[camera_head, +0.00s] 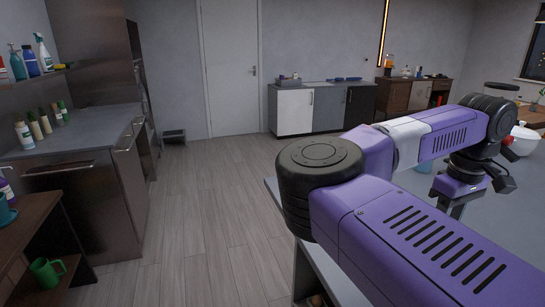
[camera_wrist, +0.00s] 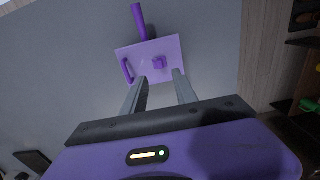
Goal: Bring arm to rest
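My purple arm reaches across the right side of the head view, over a grey counter (camera_head: 352,287). My gripper (camera_head: 457,208) hangs above the counter, pointing downward. In the wrist view my gripper (camera_wrist: 160,77) has its two grey fingers spread apart, with nothing held between them. A purple cylindrical thing (camera_wrist: 139,22) is just past the board. My arm hides much of the counter in the head view.
A white rounded vessel (camera_head: 524,137) stands on the counter at right, close to my arm. A dark cabinet (camera_head: 85,165) with bottles is at left, and a green mug (camera_head: 48,272) sits on a low shelf. The wooden floor (camera_head: 215,215) between is clear.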

